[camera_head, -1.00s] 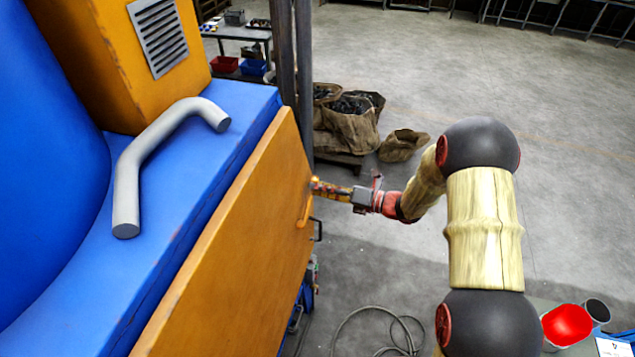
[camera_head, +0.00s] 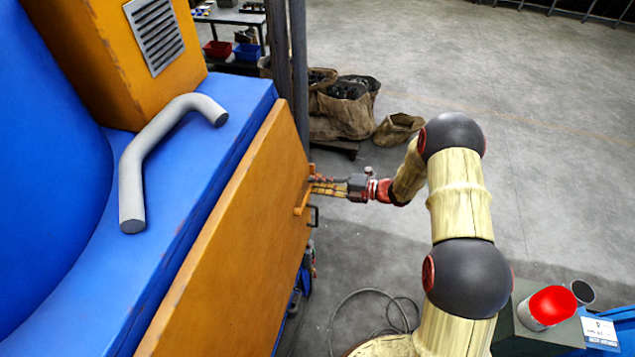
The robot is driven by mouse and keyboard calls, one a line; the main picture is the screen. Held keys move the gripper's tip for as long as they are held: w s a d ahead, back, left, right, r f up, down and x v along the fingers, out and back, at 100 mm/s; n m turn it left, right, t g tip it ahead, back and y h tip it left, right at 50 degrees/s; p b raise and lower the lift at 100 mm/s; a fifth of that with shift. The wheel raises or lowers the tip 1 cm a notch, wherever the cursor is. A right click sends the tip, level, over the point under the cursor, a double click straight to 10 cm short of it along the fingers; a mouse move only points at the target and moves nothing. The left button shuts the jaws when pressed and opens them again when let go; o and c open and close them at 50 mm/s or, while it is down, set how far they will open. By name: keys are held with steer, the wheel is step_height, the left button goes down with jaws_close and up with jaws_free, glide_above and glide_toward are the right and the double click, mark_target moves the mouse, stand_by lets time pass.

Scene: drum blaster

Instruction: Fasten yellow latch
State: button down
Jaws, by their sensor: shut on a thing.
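The yellow latch (camera_head: 301,203) is a small bar on the outer face of the orange panel (camera_head: 232,232), near its far end. My gripper (camera_head: 316,186) reaches in from the right, its fingers at the latch and shut on it. The fingers and the panel edge hide part of the latch, and it is too small here to tell how far it is turned. A dark handle (camera_head: 315,215) sits on the panel just below.
The blue machine body (camera_head: 180,185) with a grey bent pipe (camera_head: 155,150) lies left. Dark posts (camera_head: 299,70) stand behind the panel. Sacks (camera_head: 347,110) sit on a pallet beyond. A cable (camera_head: 375,300) lies on the floor.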

stand_by(0.4)
steer(key=c, duration=1.9)
jaws_free()
steer(key=shift+w+f, duration=0.1)
steer(key=shift+w, duration=0.05)
steer(key=shift+d, duration=0.15)
steer(key=v, duration=1.2)
